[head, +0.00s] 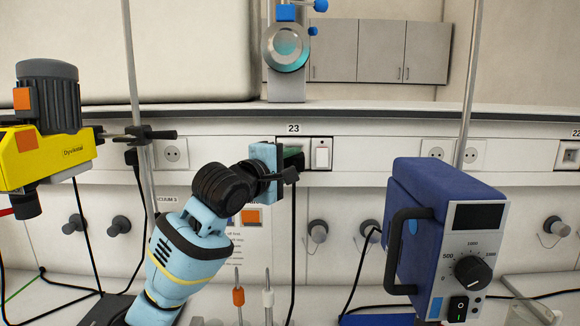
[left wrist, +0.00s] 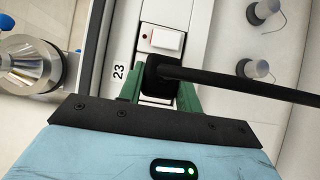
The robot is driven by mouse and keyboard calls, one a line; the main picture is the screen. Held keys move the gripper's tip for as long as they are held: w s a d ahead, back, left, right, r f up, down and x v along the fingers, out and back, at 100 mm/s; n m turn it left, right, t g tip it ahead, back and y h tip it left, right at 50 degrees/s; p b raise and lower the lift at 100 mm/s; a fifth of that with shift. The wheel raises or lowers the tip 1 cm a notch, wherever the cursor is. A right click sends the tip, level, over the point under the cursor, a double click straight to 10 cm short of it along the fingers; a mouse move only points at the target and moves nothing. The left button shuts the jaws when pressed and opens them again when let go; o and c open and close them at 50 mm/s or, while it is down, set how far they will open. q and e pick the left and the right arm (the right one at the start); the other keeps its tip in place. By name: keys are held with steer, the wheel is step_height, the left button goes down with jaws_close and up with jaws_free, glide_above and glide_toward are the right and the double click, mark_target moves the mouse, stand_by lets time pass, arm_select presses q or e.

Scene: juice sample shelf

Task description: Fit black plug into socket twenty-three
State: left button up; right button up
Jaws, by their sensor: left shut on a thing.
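My left gripper (head: 292,158) reaches up to the wall rail from the lower left, its green fingers shut on the black plug (head: 289,175). In the left wrist view the plug (left wrist: 158,78) sits between the green fingers (left wrist: 160,92), and its thick black cord runs off to the right. Socket twenty-three (head: 290,142) is under the label "23" (head: 293,129), mostly hidden behind my gripper and the plug. The plug is in front of the socket; I cannot tell whether its pins are inside. My right gripper is not in view.
A white switch (head: 322,153) is right of the socket. A blue control box (head: 440,230) stands at the right, a yellow stirrer motor (head: 45,155) at the left. A metal rod (head: 140,190) rises beside my left arm. The plug's cord (head: 293,240) hangs down.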

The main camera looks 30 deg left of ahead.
arm_select(q)
steer(key=shift+w+a, duration=0.55)
steer(key=shift+w, duration=0.3)
steer(key=shift+w+a, duration=0.55)
steer(key=shift+w, duration=0.3)
stand_by(2.4)
steer(key=o, duration=1.2)
steer(key=shift+o, duration=0.2)
steer(key=s, duration=0.7)
steer(key=shift+s+a, duration=0.2)
steer(key=shift+s, duration=0.2)
